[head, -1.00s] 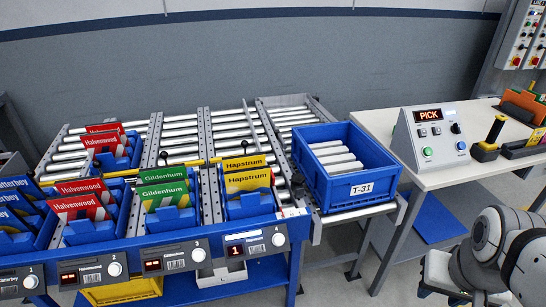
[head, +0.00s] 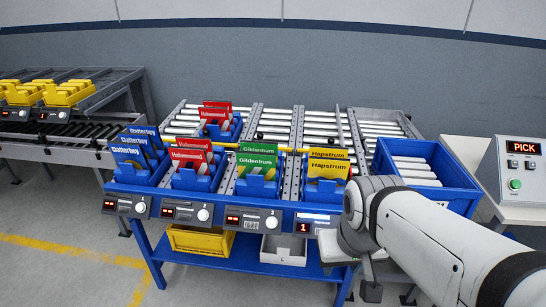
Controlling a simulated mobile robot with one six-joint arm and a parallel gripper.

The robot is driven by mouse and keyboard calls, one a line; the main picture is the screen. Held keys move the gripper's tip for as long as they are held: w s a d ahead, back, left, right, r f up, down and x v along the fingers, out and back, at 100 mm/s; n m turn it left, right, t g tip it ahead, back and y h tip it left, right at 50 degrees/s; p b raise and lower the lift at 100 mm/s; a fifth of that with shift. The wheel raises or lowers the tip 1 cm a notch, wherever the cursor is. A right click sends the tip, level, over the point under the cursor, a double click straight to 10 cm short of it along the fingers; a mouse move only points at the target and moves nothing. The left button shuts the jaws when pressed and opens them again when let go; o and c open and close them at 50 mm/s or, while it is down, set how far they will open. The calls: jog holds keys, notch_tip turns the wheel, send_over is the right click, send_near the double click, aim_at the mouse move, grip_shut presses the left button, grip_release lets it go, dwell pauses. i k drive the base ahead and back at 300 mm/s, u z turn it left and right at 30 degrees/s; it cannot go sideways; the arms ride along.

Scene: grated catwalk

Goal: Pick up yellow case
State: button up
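Two yellow cases marked Hapstrum stand one behind the other in a blue holder (head: 327,192) on the rack, above the display showing 1. The front yellow case (head: 328,169) shows its face; only the top strip of the rear yellow case (head: 328,153) shows. My arm comes in from the lower right, and its elbow is just right of the holder. A dark part at the arm's end, which may be my gripper (head: 370,288), hangs below the rack's front edge, apart from the cases. Its fingers cannot be made out.
Green Gildenhum (head: 257,160), red (head: 190,157) and blue Clatterboy cases (head: 130,153) fill holders to the left. A blue tote (head: 460,195) on the rollers is partly behind my arm. A control box (head: 515,170) reads PICK. Floor at the lower left is free.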

aim_at(326, 168)
jog(key=u, duration=0.15)
jog(key=i, duration=1)
jog(key=u, duration=0.05)
